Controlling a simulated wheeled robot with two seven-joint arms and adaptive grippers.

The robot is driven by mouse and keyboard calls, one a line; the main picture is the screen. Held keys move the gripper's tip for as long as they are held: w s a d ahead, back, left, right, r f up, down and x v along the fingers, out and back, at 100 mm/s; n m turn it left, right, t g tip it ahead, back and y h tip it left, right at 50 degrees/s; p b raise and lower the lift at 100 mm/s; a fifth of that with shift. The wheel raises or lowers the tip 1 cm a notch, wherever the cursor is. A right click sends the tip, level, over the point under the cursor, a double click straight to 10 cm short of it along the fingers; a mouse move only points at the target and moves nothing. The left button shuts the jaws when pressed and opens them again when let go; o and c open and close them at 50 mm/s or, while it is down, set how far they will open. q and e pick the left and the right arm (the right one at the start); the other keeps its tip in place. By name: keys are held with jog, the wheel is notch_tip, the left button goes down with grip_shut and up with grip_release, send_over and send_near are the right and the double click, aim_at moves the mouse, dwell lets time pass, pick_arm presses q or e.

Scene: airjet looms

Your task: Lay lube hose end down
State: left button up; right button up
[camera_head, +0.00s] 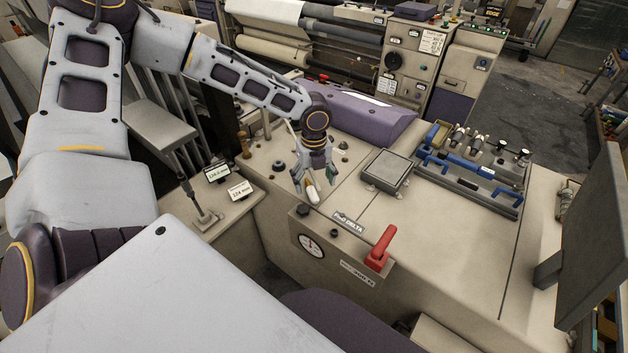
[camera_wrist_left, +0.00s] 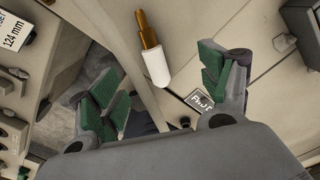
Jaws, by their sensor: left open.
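The lube hose end (camera_wrist_left: 153,55), a white cylinder with a brass fitting, shows in the left wrist view between my spread fingers. It touches neither green finger pad there. In the head view its pale tip (camera_head: 312,193) shows just below my left gripper (camera_head: 313,181), near the front edge of the beige machine top (camera_head: 352,208). My left gripper is open, with its fingers (camera_wrist_left: 168,84) pointing down around the hose end. I cannot tell whether the hose end rests fully on the surface. My right gripper is not in view.
A red lever (camera_head: 381,248) and a gauge (camera_head: 311,246) are on the machine's front. A square grey box (camera_head: 387,168) and a blue-handled tool rack (camera_head: 470,175) lie to the right. A purple cover (camera_head: 365,118) is behind. Small label cards (camera_head: 239,190) stand at left.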

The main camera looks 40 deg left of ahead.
pick_arm(q)
jog(key=shift+r+p, duration=0.4)
jog(key=shift+r, duration=0.3)
jog(key=shift+r+p, duration=0.65)
jog(key=shift+r, duration=0.4)
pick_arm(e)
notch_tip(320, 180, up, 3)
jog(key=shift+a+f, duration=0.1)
pick_arm(q)
jog(key=shift+s+f, duration=0.1)
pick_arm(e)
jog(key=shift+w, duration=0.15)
